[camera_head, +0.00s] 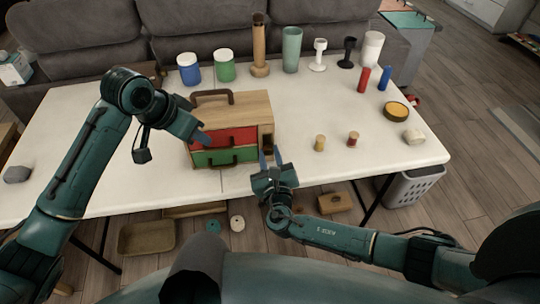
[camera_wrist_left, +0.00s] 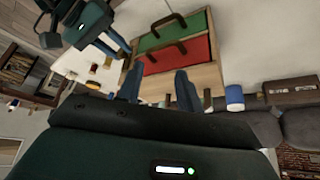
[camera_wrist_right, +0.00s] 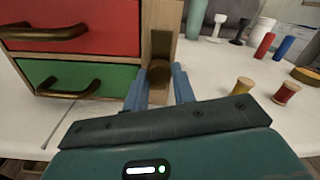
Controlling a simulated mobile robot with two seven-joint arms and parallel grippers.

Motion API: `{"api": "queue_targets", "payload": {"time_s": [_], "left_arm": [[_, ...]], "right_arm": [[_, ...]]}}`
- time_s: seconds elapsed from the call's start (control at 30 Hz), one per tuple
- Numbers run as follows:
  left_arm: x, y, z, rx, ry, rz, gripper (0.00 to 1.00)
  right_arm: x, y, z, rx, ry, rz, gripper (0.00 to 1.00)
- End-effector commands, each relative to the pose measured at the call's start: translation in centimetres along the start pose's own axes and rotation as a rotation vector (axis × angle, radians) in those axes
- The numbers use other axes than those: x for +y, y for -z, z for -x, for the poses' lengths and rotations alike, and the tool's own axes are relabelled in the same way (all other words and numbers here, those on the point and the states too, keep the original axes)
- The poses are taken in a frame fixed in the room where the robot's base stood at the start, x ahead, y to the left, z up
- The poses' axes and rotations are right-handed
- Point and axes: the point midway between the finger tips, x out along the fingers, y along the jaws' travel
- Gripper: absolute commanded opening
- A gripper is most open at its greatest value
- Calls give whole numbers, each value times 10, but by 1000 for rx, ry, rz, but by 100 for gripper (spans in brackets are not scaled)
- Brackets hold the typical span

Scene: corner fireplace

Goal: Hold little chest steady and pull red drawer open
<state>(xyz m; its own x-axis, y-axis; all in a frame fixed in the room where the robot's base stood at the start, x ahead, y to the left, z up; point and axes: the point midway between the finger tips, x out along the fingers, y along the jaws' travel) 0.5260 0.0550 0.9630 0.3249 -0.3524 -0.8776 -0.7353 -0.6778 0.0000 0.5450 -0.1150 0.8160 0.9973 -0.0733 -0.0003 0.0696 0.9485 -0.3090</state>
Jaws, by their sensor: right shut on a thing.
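The little chest (camera_head: 250,108) stands on the white table, wooden with a brown top handle. Its red drawer (camera_head: 237,134) is above the green drawer (camera_head: 212,159); both look closed in the head view. My left gripper (camera_head: 197,132) is open and empty at the red drawer's left. In the left wrist view, which is upside down, the red drawer's handle (camera_wrist_left: 165,53) shows beyond the parted fingers. My right gripper (camera_head: 270,160) is shut on the chest at its right side. In the right wrist view a brown side handle (camera_wrist_right: 158,72) shows between its fingers.
Blue (camera_head: 189,69) and green (camera_head: 224,66) jars, a wooden bottle (camera_head: 259,46) and cups stand behind the chest. Two small spools (camera_head: 319,143) (camera_head: 353,139) stand to the right. The table's left part is mostly free. A grey sofa (camera_head: 150,22) is behind.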

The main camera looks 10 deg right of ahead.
Motion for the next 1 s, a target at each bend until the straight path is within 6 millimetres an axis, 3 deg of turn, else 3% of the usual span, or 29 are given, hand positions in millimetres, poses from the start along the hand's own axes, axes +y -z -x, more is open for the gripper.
{"api": "queue_targets", "payload": {"time_s": [0.13,0.4,0.47,0.63,0.7,1.0], "left_arm": [[0,0,0,0,0,0,36],[1,-3,-6,0,0,13,32],[3,-8,-17,0,-1,40,32],[16,-44,-82,31,8,206,32],[21,-47,-99,107,-4,296,32],[40,-49,-128,491,-162,710,32]], "right_arm": [[0,0,0,0,0,0,0],[0,0,0,0,1,1,0],[0,0,0,0,1,1,0],[0,0,0,1,1,1,0],[0,0,0,1,1,1,0],[0,0,0,1,1,1,0]]}}
